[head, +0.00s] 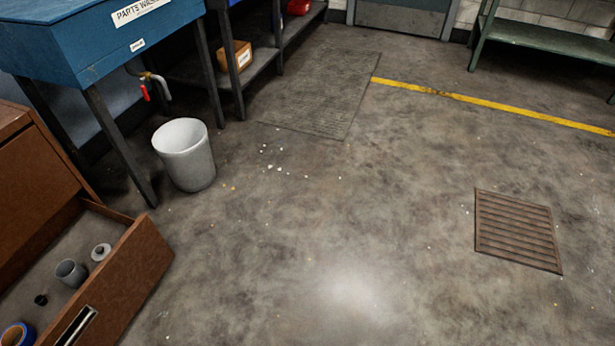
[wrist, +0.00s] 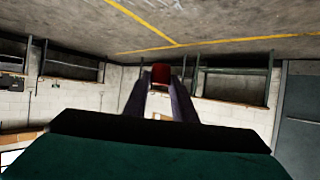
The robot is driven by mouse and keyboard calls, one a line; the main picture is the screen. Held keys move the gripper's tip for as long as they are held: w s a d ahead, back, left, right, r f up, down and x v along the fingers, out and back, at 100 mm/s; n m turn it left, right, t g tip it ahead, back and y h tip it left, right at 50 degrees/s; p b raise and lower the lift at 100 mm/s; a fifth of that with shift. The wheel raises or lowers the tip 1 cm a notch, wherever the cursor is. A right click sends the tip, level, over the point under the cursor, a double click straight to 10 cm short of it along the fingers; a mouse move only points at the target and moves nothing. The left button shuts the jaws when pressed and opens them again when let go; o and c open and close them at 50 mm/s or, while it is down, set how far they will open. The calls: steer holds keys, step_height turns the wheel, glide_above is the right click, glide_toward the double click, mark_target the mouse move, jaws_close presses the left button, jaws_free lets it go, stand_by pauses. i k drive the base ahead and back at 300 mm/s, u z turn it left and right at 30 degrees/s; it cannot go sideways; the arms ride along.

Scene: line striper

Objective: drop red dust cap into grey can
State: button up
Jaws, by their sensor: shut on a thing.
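In the wrist view my gripper (wrist: 160,80) is shut on the red dust cap (wrist: 161,73), which sits between the two fingertips. In the head view the grey can (head: 186,156) stands upright on the concrete floor, its open top facing up, beside a leg of the blue parts washer. Its inside is only partly visible and the part I see looks empty. My gripper and the cap are not in the head view, so their distance from the can cannot be told.
The blue parts washer (head: 95,40) stands behind the can, with a red-handled drain tap (head: 148,86). An open wooden drawer (head: 140,262) holds several small items at the lower left. A rusty floor grate (head: 517,230) lies at right. The middle floor is clear apart from small white scraps.

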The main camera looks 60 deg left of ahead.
mark_target(79, 279)
steer(key=u, duration=0.35)
steer(key=k, duration=0.15)
steer(key=u, duration=2.75)
steer(key=k, duration=0.2)
steer(key=u, duration=1.95)
